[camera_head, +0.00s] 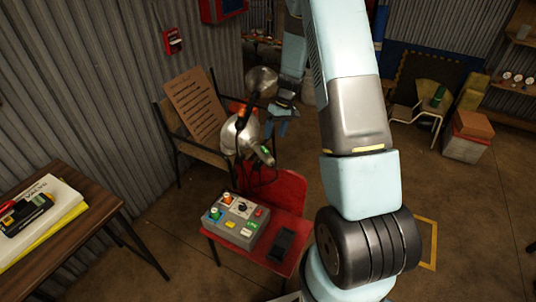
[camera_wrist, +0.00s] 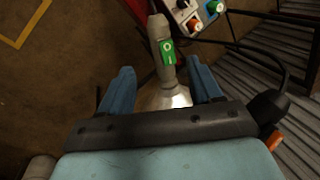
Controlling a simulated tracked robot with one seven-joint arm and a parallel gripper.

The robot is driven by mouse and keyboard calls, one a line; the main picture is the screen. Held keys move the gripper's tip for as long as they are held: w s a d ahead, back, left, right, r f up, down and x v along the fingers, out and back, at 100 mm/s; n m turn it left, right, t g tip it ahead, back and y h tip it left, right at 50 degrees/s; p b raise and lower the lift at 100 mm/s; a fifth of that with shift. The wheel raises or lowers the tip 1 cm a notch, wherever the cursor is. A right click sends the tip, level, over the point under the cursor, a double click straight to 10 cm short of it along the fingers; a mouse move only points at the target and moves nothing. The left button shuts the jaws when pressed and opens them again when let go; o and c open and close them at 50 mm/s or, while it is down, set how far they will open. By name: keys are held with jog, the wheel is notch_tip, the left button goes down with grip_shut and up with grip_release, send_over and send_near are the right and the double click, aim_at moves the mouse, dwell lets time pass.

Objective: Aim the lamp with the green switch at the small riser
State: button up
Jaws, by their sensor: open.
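The lamp with the green switch (camera_head: 240,136) has a silver shade and hangs above the red seat in the head view. In the wrist view its grey body carries the green switch (camera_wrist: 167,50), and its silver shade (camera_wrist: 165,98) shows between my fingers. My gripper (camera_wrist: 160,66) is open, with one blue finger on each side of the lamp in the picture. I cannot tell whether the fingers touch it. In the head view my gripper (camera_head: 278,122) is just right of the lamp, partly hidden. I cannot make out the small riser.
A grey control box (camera_head: 235,222) with coloured knobs sits on the red seat (camera_head: 285,190), beside a black pedal-like block (camera_head: 282,243). A rounded grey shape (camera_head: 262,82) is close above the lamp. A wooden table (camera_head: 90,227) stands left.

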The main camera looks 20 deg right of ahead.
aim_at(268, 152)
jog(key=x, duration=1)
jog(key=shift+a+f, duration=0.15)
jog(key=shift+f, duration=0.15)
jog(key=shift+c, duration=0.2)
grip_shut()
